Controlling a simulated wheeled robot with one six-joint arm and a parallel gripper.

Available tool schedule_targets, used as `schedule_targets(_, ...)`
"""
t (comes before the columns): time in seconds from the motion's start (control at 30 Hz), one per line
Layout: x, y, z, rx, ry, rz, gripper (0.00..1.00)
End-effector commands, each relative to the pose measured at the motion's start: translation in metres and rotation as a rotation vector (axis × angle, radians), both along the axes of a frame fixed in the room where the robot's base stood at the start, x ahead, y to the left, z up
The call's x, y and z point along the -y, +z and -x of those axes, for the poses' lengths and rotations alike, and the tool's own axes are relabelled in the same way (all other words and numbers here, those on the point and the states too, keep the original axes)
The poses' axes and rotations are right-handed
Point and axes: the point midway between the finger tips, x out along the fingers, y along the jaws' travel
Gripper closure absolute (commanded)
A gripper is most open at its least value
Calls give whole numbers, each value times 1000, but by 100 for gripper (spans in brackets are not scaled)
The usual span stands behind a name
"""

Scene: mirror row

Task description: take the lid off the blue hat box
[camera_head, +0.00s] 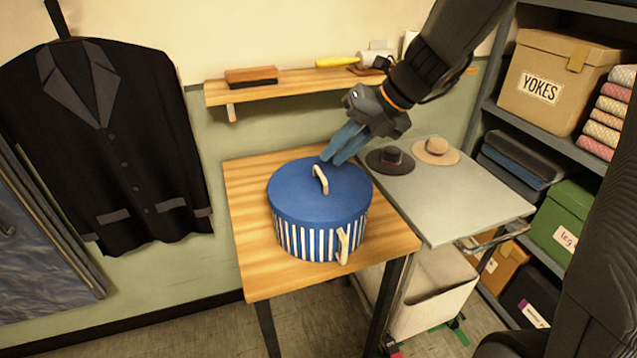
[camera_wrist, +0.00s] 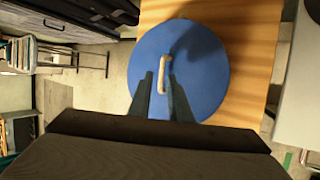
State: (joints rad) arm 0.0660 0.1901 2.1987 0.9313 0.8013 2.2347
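The blue hat box (camera_head: 322,237) has white-striped sides and stands upright on a small wooden table (camera_head: 253,265). Its plain blue lid (camera_head: 300,196) sits on top, with a cream handle (camera_head: 321,180) across the middle. A second cream loop hangs on the box's front side. My gripper (camera_head: 341,146) is above the back right part of the lid, fingers pointing down toward it. In the wrist view, the two fingers (camera_wrist: 164,92) are apart, with the handle (camera_wrist: 180,65) showing between and beyond their tips.
A grey-topped cart (camera_head: 470,195) with a black hat (camera_head: 390,160) and a tan hat (camera_head: 436,150) stands right of the table. A wall shelf (camera_head: 300,84) runs behind. A dark jacket (camera_head: 105,150) hangs at left. Shelving with boxes fills the right.

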Motion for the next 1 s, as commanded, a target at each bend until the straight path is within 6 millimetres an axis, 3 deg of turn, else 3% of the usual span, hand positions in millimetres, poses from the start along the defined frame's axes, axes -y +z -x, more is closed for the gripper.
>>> schedule_targets(0.4,-26,-44,-3,-1,4,1,82)
schedule_targets(0.7,-29,-47,-4,2,6,3,82)
schedule_targets(0.8,-29,-47,-4,2,6,3,99)
schedule_targets(1.0,-29,-47,-4,2,6,3,100)
